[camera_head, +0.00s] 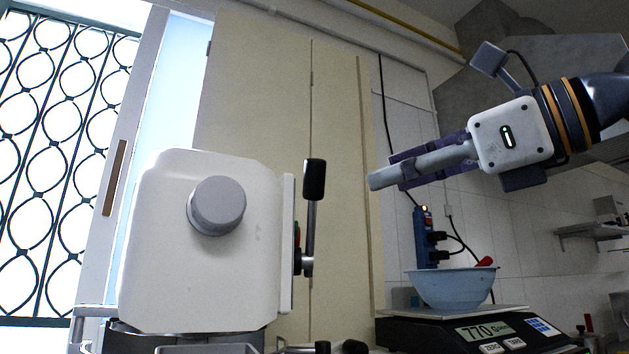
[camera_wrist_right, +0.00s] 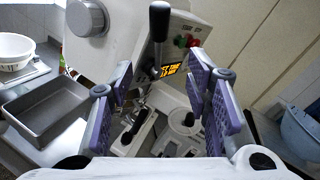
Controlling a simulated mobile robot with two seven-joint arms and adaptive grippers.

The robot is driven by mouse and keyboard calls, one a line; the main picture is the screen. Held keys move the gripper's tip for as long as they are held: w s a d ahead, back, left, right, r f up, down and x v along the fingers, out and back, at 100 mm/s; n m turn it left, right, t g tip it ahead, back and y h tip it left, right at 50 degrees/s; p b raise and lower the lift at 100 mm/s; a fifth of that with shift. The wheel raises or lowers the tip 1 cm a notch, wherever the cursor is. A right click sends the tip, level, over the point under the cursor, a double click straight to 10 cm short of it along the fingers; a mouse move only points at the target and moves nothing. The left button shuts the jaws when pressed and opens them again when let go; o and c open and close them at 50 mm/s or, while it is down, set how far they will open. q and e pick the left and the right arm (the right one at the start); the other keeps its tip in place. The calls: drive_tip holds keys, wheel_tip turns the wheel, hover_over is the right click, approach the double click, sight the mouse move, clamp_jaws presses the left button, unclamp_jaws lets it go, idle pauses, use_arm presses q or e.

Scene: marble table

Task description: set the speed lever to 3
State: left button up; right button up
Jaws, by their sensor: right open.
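The speed lever (camera_head: 314,180) stands upright on the right side of a white machine (camera_head: 160,260). It has a black grip on a metal rod. In the right wrist view the lever (camera_wrist_right: 159,22) shows ahead of my fingers, roughly midway between them. My right gripper (camera_head: 380,179) is open and empty, to the right of the lever's grip and apart from it. Its purple finger pads also show in the wrist view (camera_wrist_right: 161,80). Small orange markings (camera_wrist_right: 172,70) lie behind the lever; I cannot read a setting there. My left gripper is out of view.
A round grey knob (camera_head: 218,206) sits on the machine. A blue bowl (camera_head: 450,287) rests on a black scale (camera_head: 470,332) below my right gripper. A grey tray (camera_wrist_right: 45,106) and a white bowl (camera_wrist_right: 14,50) lie left in the wrist view.

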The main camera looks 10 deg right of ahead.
sight(324, 178)
drive_tip(key=shift+y, duration=0.3)
drive_tip(key=x, duration=0.3)
drive_tip(key=r+x, duration=0.1)
drive_tip(key=x, duration=0.3)
drive_tip(key=r+x, duration=0.1)
drive_tip(key=x, duration=0.2)
drive_tip(key=shift+a, duration=0.5)
drive_tip(key=shift+c, duration=0.3)
drive_tip(key=shift+f, duration=0.1)
clamp_jaws()
drive_tip(key=shift+w, duration=0.1)
